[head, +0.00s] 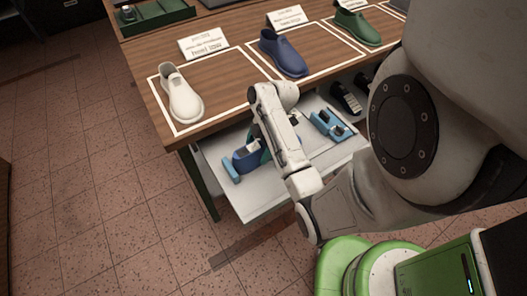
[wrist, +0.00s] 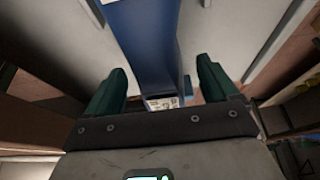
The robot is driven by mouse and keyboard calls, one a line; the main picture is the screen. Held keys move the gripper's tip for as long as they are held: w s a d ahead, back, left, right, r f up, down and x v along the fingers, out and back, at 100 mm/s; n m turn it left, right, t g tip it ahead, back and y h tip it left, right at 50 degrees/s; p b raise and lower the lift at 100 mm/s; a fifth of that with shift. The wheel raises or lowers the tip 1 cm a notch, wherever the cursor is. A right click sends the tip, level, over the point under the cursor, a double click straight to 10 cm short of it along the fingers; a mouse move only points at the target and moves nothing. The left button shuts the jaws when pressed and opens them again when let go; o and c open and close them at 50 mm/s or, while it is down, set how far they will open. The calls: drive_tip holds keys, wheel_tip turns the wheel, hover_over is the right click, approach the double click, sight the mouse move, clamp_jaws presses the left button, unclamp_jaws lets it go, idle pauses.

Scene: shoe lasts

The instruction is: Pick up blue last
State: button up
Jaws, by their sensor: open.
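A dark blue shoe last (head: 284,55) stands upright on the wooden table in a white-outlined square, with a white card behind it in the head view. My gripper is mostly hidden behind my arm in the head view, low over the pale pulled-out surface under the tabletop. In the wrist view my gripper (wrist: 162,92) is open, its dark green fingers apart. A blue object (wrist: 150,45) with a small white label lies between and beyond the fingers; I cannot tell whether they touch it. It seems to be the blue object (head: 241,160) on the pale surface, not the last on the table.
A white last (head: 182,98) and a green last (head: 357,27) stand in outlined squares beside the blue last. The pale surface (head: 250,203) also holds a lighter blue device (head: 328,124). Black items (head: 346,97) lie under the tabletop. Tiled floor is free at left.

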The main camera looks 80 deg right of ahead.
drive_tip(key=shift+w+a+f, duration=0.1)
drive_tip(key=shift+f, duration=0.25)
drive_tip(key=shift+c, duration=0.3)
drive_tip(key=c, duration=1.5)
drive_tip(key=shift+r, duration=0.1)
clamp_jaws()
drive_tip(key=shift+r, duration=0.1)
